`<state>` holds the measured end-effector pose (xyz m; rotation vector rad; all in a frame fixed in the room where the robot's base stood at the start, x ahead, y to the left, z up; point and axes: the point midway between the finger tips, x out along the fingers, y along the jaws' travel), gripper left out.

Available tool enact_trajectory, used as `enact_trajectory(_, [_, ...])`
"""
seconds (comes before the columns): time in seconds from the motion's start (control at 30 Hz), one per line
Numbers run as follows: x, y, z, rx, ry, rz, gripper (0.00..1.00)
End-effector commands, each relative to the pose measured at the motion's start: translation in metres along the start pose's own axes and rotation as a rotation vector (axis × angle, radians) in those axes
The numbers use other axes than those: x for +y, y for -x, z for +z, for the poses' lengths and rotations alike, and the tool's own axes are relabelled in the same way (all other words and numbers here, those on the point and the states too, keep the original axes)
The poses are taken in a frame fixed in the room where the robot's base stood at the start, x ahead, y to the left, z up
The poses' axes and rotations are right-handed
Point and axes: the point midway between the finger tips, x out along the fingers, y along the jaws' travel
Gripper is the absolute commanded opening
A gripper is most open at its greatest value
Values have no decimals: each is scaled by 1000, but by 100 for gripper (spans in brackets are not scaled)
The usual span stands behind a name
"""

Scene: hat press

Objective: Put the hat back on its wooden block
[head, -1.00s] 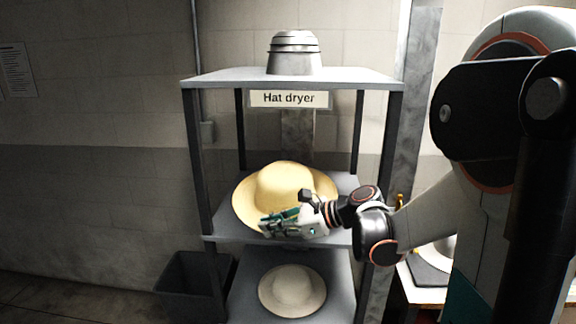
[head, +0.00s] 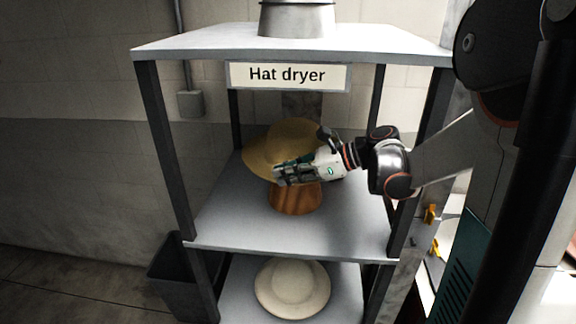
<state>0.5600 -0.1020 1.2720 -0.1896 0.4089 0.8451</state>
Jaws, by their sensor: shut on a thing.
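The yellow straw hat (head: 262,155) is in the head view, inside the middle bay of the hat dryer rack, tilted and above the shelf. My gripper (head: 282,174) is shut on the hat's near right side and covers part of it. The brown wooden block (head: 296,198) stands on the middle shelf directly below the hat and gripper. Its top is hidden by them, so I cannot tell whether the hat touches it.
The rack's top shelf (head: 180,42) and dark posts (head: 167,150) frame the bay. A pale hat (head: 291,288) lies on the lower shelf (head: 235,285). A dark bin (head: 172,270) stands at left. The middle shelf (head: 232,230) is bare around the block.

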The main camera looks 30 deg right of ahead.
Motion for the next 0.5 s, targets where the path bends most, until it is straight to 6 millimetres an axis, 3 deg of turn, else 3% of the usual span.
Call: enact_trajectory(0.5, [0,-14,-29,0,0,0,0])
